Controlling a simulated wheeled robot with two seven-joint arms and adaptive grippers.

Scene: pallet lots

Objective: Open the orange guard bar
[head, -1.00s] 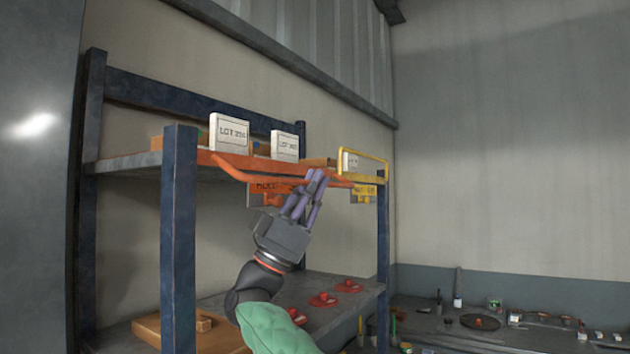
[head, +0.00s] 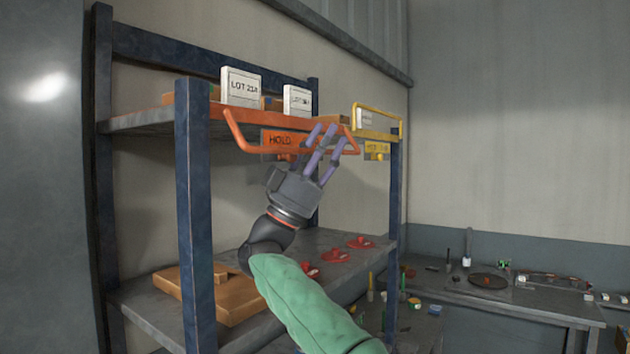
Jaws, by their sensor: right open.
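The orange guard bar (head: 245,145) runs along the front of the upper shelf, with bent ends and an orange HOLD plate (head: 278,140) behind it. My right gripper (head: 325,150) is open, its purple fingers spread in front of the bar's right part. The fingers overlap the bar in the picture; I cannot tell if they touch it. My left gripper is not in view.
White lot cards (head: 240,88) stand on the upper shelf. A yellow guard bar (head: 378,110) is at the right. Red items (head: 360,243) and a wooden board (head: 228,298) lie on the lower shelf. A cluttered bench (head: 500,290) stands at the right.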

